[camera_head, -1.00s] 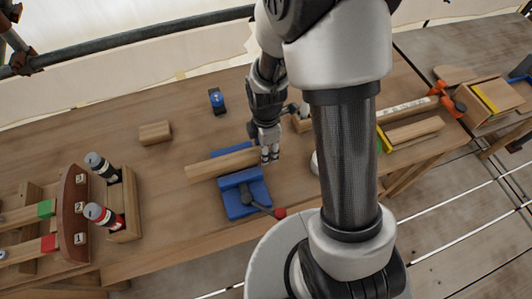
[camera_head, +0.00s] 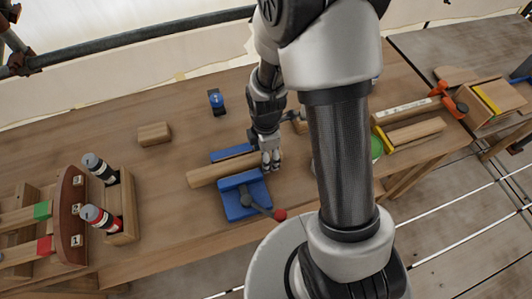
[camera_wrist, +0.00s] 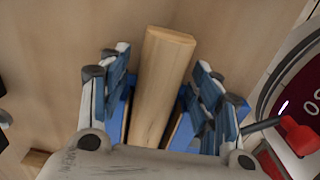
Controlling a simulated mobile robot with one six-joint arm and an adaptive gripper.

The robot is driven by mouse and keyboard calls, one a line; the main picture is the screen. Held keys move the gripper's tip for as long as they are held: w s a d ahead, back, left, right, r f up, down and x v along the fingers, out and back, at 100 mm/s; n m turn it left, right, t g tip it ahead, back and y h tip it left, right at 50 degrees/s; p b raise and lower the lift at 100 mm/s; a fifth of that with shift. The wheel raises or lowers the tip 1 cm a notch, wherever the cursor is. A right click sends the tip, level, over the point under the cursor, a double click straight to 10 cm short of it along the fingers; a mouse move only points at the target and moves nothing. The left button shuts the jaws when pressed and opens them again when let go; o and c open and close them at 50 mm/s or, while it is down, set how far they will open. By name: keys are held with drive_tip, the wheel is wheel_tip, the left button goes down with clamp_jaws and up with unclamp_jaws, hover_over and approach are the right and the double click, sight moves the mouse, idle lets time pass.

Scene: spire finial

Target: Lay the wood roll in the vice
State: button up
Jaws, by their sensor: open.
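The wood roll (camera_head: 215,170), a pale bar, lies across the blue vice (camera_head: 240,203) in the head view, between its jaws, with its left end sticking out. In the wrist view the roll (camera_wrist: 163,80) runs away from my gripper between two blue vice jaws (camera_wrist: 180,134). My gripper (camera_head: 270,162) is over the right part of the roll. In the wrist view its fingers (camera_wrist: 163,85) are open, one on each side of the roll, with gaps beside it. The roll's near end is hidden by my gripper.
The vice handle ends in a red knob (camera_head: 280,215). A wood block (camera_head: 154,134) and a small blue item (camera_head: 216,101) lie behind. The bench between block and vice is clear.

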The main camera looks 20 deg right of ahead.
drive_tip(key=shift+r, duration=0.1)
drive_tip(key=s+r+m+t+p, duration=0.15)
drive_tip(key=r+m, duration=0.25)
drive_tip(key=r, duration=0.8)
drive_tip(key=s+r+m+t+p, duration=0.1)
drive_tip(key=s+r+m+p, duration=0.2)
drive_tip(key=r, duration=0.9)
drive_tip(key=s+r+m+t, duration=0.2)
drive_tip(key=s+r+m, duration=0.6)
drive_tip(key=s+m, duration=0.2)
drive_tip(key=shift+s+r+m, duration=0.3)
drive_tip(key=shift+r+m, duration=0.1)
drive_tip(key=shift+m, duration=0.1)
drive_tip(key=shift+s, duration=0.1)
